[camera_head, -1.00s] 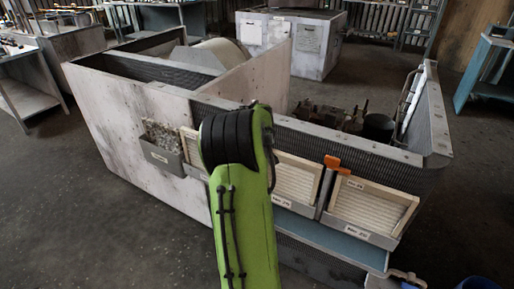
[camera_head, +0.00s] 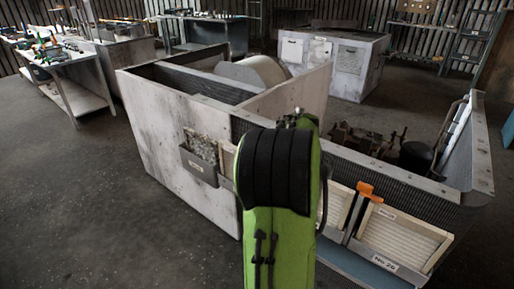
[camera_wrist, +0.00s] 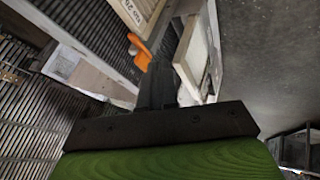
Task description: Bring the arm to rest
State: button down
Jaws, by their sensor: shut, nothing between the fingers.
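My arm (camera_head: 281,200), green with a black ribbed joint, rises from the bottom middle of the head view, in front of the blower housing (camera_head: 170,130). My gripper is hidden behind the arm in that view. In the wrist view my gripper (camera_wrist: 160,75) shows as dark fingers, shut and empty, reaching up from a black mount. Its tips appear close to an orange clip (camera_wrist: 138,52) and pale framed panels; whether they touch cannot be told.
Framed filter panels (camera_head: 405,240) and an orange clip (camera_head: 367,190) are on the housing's near side. A grey bin (camera_head: 198,165) hangs left of the arm. A bench (camera_head: 75,75) stands far left. The floor at left is clear.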

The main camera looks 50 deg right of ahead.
jog(key=w+a+r+n+t+y+p, duration=0.1)
jog(key=a+r+y+p, duration=0.15)
jog(key=a+r, duration=0.7)
jog(key=w+a+r+t+y+p, duration=0.1)
jog(key=a+r+y+p, duration=0.2)
jog(key=a, duration=1.3)
jog(key=s+a+r+n+p, duration=0.1)
jog(key=s+a+p, duration=0.5)
jog(key=s+a, duration=0.6)
jog(key=a+r, duration=0.1)
jog(key=a, duration=0.2)
jog(key=shift+r+g, duration=0.2)
jog(key=shift+g, duration=0.1)
jog(key=shift+s+a+y, duration=0.15)
jog(key=shift+y, duration=0.1)
